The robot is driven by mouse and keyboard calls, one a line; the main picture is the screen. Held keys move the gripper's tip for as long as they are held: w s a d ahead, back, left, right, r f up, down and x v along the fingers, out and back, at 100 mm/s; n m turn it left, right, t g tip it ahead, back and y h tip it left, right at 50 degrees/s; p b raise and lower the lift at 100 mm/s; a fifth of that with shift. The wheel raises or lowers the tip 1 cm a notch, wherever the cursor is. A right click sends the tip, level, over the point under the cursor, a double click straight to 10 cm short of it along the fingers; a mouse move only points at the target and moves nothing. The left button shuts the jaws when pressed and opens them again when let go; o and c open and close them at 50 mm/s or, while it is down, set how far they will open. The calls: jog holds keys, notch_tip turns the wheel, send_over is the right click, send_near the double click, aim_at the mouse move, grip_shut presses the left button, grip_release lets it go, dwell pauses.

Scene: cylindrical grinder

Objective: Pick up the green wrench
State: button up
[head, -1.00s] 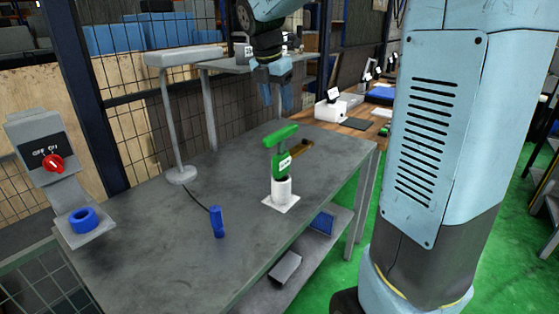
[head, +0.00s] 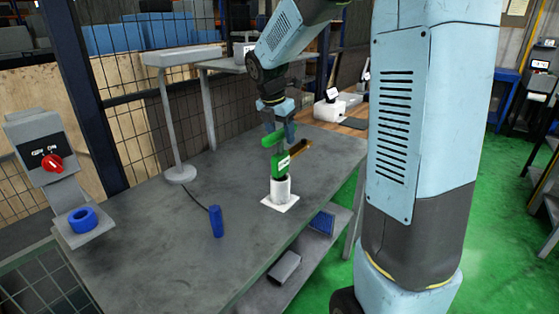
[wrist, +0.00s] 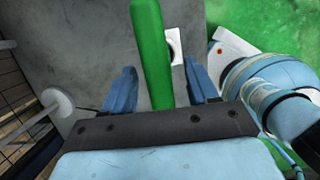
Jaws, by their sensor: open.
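The green wrench (head: 281,164) stands upright in a white holder (head: 281,190) on the grey table, its green top bar running sideways. My gripper (head: 283,131) is at that top bar, pointing down, and partly overlaps it in the head view. In the wrist view, my open gripper (wrist: 160,72) has one blue finger on each side of the wrench's green bar (wrist: 152,45), with a visible gap on both sides. The exact height of the fingertips against the bar is hard to tell.
A blue cylinder (head: 216,222) stands on the grey table (head: 150,250). A lamp-like stand (head: 172,120) rises at the back left. A switch box with a red knob (head: 52,163) and a blue ring (head: 82,220) are at far left.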

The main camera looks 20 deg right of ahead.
aim_at(280, 161)
jog(key=shift+x, duration=1.3)
grip_shut()
